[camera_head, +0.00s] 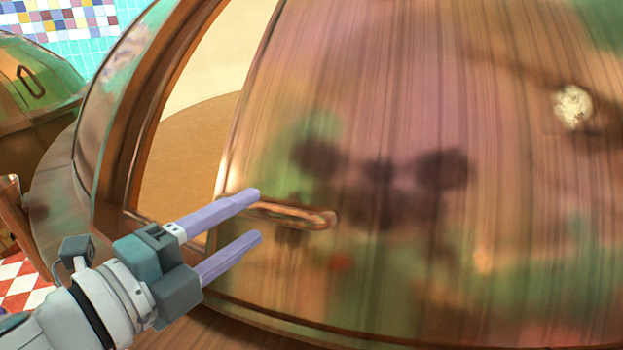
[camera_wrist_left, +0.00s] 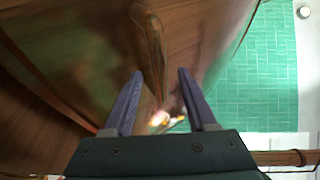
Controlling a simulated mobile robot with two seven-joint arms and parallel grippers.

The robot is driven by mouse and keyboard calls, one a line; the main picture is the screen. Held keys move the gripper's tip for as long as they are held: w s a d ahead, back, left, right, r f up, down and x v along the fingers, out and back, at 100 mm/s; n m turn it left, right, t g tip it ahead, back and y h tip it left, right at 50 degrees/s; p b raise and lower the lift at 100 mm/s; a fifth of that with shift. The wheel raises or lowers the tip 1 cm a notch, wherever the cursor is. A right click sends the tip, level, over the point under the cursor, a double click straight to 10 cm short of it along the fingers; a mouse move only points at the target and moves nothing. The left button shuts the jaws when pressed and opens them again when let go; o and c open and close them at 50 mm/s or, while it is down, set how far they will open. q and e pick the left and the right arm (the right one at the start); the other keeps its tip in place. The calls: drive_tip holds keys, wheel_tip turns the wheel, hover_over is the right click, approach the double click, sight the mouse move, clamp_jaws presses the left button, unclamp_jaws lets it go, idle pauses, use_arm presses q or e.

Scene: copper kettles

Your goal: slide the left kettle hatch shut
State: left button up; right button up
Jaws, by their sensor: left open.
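The left kettle hatch (camera_head: 400,110) is a large curved copper panel with green and dark patches. It stands partly open, with an opening (camera_head: 190,150) at its left showing a cream and brown inside. A copper bar handle (camera_head: 315,219) sticks out near the hatch's lower left edge. My left gripper (camera_head: 259,215) is open at the handle's left end. In the left wrist view the handle (camera_wrist_left: 153,62) lies in line with the gap between the open fingers (camera_wrist_left: 160,72); contact cannot be told. My right gripper is not in view.
The kettle's copper frame (camera_head: 85,165) curves around the opening's left side. Another copper kettle (camera_head: 40,85) with a dark handle stands at the far left. Tiled wall (camera_head: 75,25) and a red-and-white checked floor (camera_head: 22,280) show behind.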

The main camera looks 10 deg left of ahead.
sight(256, 216)
use_arm(q)
drive_tip(key=shift+x, duration=2)
drive_tip(key=shift+c, duration=0.4)
clamp_jaws()
